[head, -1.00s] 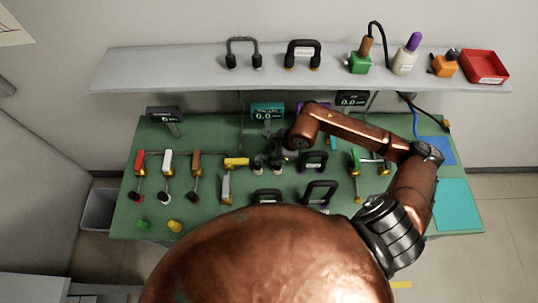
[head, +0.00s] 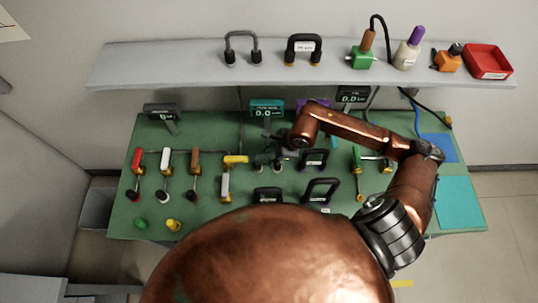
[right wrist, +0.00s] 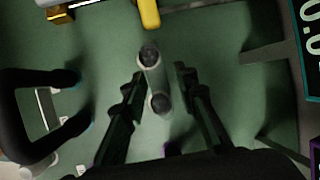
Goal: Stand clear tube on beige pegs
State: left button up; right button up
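My right gripper (head: 274,142) is over the middle of the green bench, partly hidden by my arm. In the right wrist view its two dark fingers (right wrist: 160,90) are apart. Between them, with gaps on both sides, is a pair of short pale posts (right wrist: 160,103) with dark round tops. A pale band seems to join them; I cannot tell whether this is the clear tube on pegs or bare pegs. The pair also shows below the gripper in the head view (head: 262,163). A thin grey U-shaped tube (head: 243,35) stands on the shelf. My left gripper is out of view.
Black labelled handles stand close by on the bench, one right of the posts (head: 315,159) and one nearer me (head: 320,188). Coloured-handled valves (head: 166,160) line the left. A yellow-handled valve (head: 235,160) stands just left of the posts. The shelf (head: 190,66) runs behind.

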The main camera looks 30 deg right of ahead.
jog(key=shift+o, duration=0.7)
jog(key=shift+d+r, duration=0.1)
jog(key=shift+r, duration=0.05)
jog(key=v, duration=1.1)
jog(key=shift+s+r, duration=0.25)
jog(key=shift+r, duration=0.05)
